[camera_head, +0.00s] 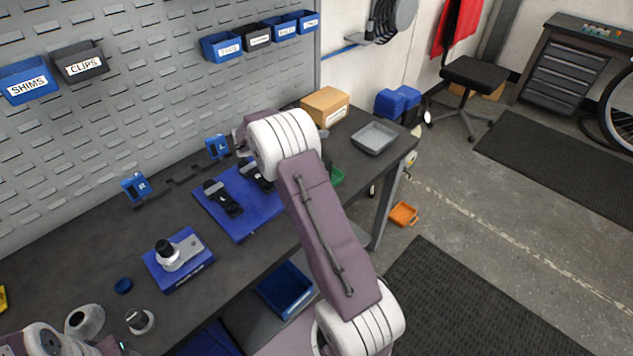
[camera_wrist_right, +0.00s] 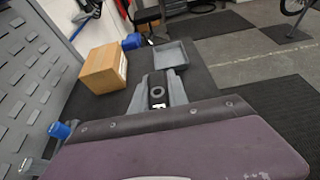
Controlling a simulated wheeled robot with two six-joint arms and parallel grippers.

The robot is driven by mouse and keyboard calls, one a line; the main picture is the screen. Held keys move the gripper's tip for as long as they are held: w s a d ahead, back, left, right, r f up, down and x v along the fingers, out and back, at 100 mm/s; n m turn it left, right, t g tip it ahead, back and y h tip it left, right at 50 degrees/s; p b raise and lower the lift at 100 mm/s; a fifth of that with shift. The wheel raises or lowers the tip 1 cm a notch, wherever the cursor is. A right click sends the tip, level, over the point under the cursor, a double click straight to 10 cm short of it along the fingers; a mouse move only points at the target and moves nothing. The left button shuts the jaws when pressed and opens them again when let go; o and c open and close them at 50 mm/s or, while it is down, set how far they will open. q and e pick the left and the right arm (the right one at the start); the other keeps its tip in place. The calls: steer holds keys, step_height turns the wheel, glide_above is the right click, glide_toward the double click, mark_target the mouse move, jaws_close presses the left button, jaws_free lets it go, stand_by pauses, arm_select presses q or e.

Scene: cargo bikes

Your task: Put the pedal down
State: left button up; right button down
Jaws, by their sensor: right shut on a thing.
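My right gripper (camera_wrist_right: 157,100) shows in the right wrist view as two grey fingers. They are closed on a dark pedal (camera_wrist_right: 157,88) with a pale ring and a white letter, seen end-on. In the head view, my right wrist hides the fingers and the held pedal. A blue tray (camera_head: 240,232) lies on the bench, below and left of that wrist. A dark pedal-like part (camera_head: 222,197) lies on the tray, and another dark part beside it is partly covered by my arm. My left arm shows at the lower left edge, its fingers out of sight.
Two blue R-marked holders (camera_head: 135,187) stand along the wall. A blue block with a silver and black part (camera_head: 178,260) is nearer. A cardboard box (camera_head: 325,106) and a grey tray (camera_head: 374,138) occupy the bench's far end.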

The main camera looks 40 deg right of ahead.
step_height(320, 180, down, 6)
steer(key=shift+w, duration=0.1)
step_height(320, 180, down, 3)
steer(key=shift+f, duration=0.35)
steer(key=shift+f+b, duration=0.15)
steer(key=shift+b, duration=0.15)
steer(key=c, duration=1.3)
jaws_free()
